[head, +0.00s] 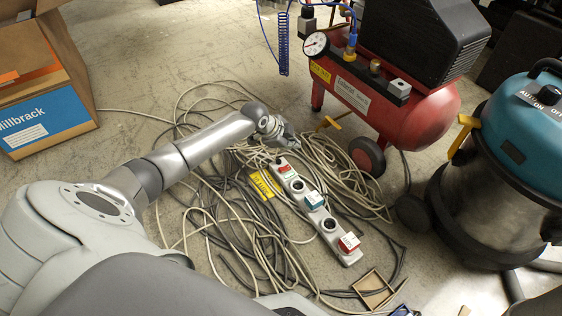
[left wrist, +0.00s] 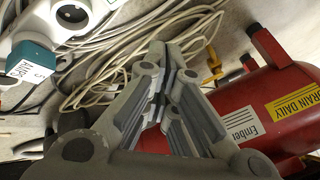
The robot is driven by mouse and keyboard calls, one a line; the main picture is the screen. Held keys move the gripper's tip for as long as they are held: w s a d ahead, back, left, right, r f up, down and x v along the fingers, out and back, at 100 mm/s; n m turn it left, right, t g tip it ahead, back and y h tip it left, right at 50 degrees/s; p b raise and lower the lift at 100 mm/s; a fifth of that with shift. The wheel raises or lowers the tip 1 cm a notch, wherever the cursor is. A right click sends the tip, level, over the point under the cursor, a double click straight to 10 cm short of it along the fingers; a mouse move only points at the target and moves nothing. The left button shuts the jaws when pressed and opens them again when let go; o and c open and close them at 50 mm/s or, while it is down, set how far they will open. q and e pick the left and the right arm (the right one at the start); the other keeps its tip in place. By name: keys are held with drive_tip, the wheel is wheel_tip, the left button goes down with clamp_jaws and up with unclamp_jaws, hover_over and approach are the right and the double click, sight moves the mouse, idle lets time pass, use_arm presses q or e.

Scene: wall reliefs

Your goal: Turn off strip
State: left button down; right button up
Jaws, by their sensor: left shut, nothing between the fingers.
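The white power strip (head: 321,213) lies slantwise on the concrete floor among tangled cables. A red piece, which looks like its switch (head: 284,169), is at its far end. A plug with a teal label (head: 314,200) sits mid-strip and one with a red label (head: 348,242) at the near end. My left gripper (head: 287,140) is shut and empty, just beyond the strip's far end; I cannot tell its height above the floor. The left wrist view shows its closed fingers (left wrist: 160,78), with part of the strip (left wrist: 68,28) and the teal label at upper left. My right gripper is out of view.
Loose cables (head: 225,215) surround the strip. A red compressor (head: 400,115) stands beyond it to the right, and a teal-topped vacuum (head: 500,150) at far right. A cardboard box (head: 38,80) is at upper left. A small wooden frame (head: 373,289) lies near the strip's near end.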

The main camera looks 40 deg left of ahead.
use_arm(q)
drive_tip(key=b, duration=0.5)
hover_over(290, 168)
drive_tip(key=s, duration=0.2)
drive_tip(key=f, duration=0.5)
drive_tip(key=shift+w+a+f, duration=0.2)
drive_tip(key=shift+w+a, duration=0.05)
drive_tip(key=shift+s+f+b, duration=0.1)
drive_tip(key=shift+f+b, duration=0.25)
drive_tip(key=shift+b, duration=0.05)
drive_tip(key=shift+s+f, duration=0.15)
drive_tip(key=shift+f, duration=0.55)
drive_tip(key=shift+a+f, duration=0.1)
drive_tip(key=shift+f, duration=0.1)
drive_tip(key=shift+s+f, duration=0.1)
drive_tip(key=shift+f, duration=0.25)
drive_tip(key=shift+s+f, duration=0.1)
drive_tip(key=shift+f, duration=0.35)
drive_tip(key=shift+r, duration=0.1)
